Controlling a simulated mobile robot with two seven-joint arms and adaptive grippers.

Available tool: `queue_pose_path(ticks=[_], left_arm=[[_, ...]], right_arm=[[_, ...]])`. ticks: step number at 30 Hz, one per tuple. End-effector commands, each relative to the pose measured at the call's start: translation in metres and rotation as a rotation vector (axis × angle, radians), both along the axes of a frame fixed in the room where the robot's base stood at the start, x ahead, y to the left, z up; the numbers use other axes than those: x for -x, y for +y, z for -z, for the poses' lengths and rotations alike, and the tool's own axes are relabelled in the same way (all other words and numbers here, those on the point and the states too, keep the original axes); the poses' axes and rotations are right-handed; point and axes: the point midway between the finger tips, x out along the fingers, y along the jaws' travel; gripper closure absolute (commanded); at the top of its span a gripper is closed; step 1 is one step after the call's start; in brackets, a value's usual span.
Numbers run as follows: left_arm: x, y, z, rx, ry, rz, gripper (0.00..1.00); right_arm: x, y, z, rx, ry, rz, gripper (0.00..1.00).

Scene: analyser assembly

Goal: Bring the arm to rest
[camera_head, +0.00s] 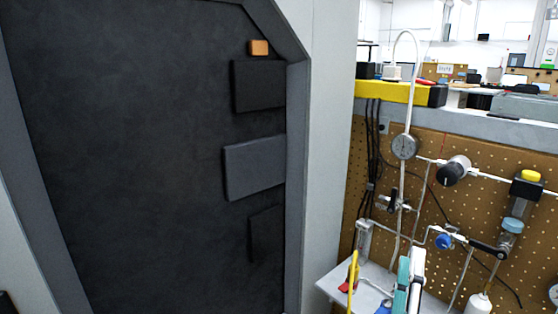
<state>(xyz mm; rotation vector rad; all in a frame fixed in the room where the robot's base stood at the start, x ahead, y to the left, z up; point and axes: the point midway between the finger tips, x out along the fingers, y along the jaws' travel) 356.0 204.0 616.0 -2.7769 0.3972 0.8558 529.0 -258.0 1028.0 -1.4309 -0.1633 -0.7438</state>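I cannot make out either of my grippers in the head view, and no arm of mine is clearly visible. A small dark shape shows at the lower left corner, but it is too cut off to tell what it is. The head view faces a tall dark panel (150,160) in a pale grey frame. An orange block (259,47) and several dark rectangular blocks, one of them grey (254,167), sit along its right side.
Right of the panel, a brown pegboard (440,140) carries a round gauge (405,146), tubing and valves. A white shelf (345,283) below it holds upright tools, some yellow and teal. A yellow bar (395,91) lies on the ledge above. Benches stand behind.

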Motion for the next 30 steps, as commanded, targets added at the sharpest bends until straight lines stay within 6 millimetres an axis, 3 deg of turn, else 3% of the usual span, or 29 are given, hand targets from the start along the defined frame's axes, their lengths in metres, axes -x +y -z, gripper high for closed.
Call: queue_pose_path(ticks=[5, 9, 13, 18, 21, 24, 30], left_arm=[[0.000, -0.001, -0.003, 0.004, -0.001, -0.001, 0.55], [0.001, -0.001, -0.005, 0.007, 0.000, -0.001, 0.55], [0.002, -0.002, -0.005, 0.008, 0.004, -0.001, 0.55], [0.003, -0.002, -0.003, 0.008, 0.009, -0.002, 0.55], [0.004, -0.002, -0.002, 0.008, 0.012, -0.002, 0.55], [0.005, -0.002, -0.002, 0.009, 0.012, -0.001, 0.55], [0.005, -0.002, -0.003, 0.009, 0.012, -0.001, 0.55]], right_arm=[[0.010, 0.063, 0.084, 0.588, 0.280, -0.078, 0.63], [0.034, 0.093, 0.173, 0.993, 0.488, -0.163, 0.63], [0.068, 0.099, 0.256, 1.314, 0.659, -0.250, 0.63], [0.123, 0.084, 0.344, 1.657, 0.845, -0.363, 0.63], [0.150, 0.071, 0.378, 1.798, 0.920, -0.414, 0.63], [0.168, 0.061, 0.397, 1.884, 0.967, -0.447, 0.63], [0.178, 0.055, 0.408, 1.934, 0.992, -0.467, 0.63]])
